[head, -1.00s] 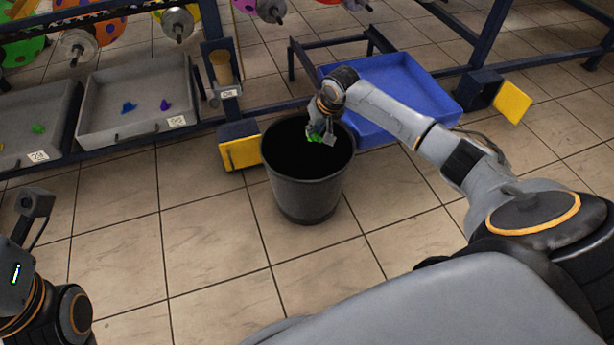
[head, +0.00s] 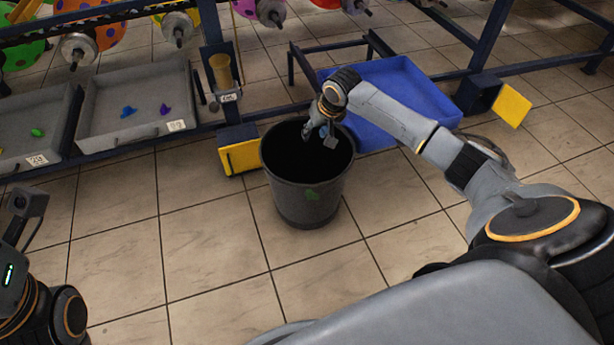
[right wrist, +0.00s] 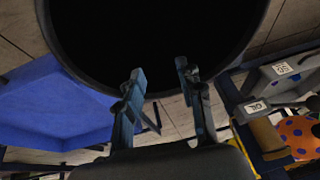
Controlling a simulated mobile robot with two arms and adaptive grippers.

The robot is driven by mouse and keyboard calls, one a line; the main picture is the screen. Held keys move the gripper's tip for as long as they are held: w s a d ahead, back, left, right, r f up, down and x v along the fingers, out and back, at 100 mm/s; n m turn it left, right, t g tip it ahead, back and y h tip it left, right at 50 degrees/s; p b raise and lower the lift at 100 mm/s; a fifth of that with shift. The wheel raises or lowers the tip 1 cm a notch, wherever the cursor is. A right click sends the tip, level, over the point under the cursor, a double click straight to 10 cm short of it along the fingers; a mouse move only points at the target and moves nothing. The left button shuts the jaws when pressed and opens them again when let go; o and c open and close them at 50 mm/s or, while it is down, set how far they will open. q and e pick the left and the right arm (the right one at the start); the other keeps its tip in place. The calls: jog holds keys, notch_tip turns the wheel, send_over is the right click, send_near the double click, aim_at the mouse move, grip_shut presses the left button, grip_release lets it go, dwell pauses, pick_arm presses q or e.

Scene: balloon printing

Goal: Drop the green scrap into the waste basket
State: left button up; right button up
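A blue tray (head: 430,98) stands behind and right of the basket. Grey trays with small colored scraps (head: 128,112) stand at the left. Yellow-ended rack feet (head: 241,156) are close to the basket's left. The tiled floor in front is clear.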

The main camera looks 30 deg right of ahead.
jog(key=v, duration=1.1)
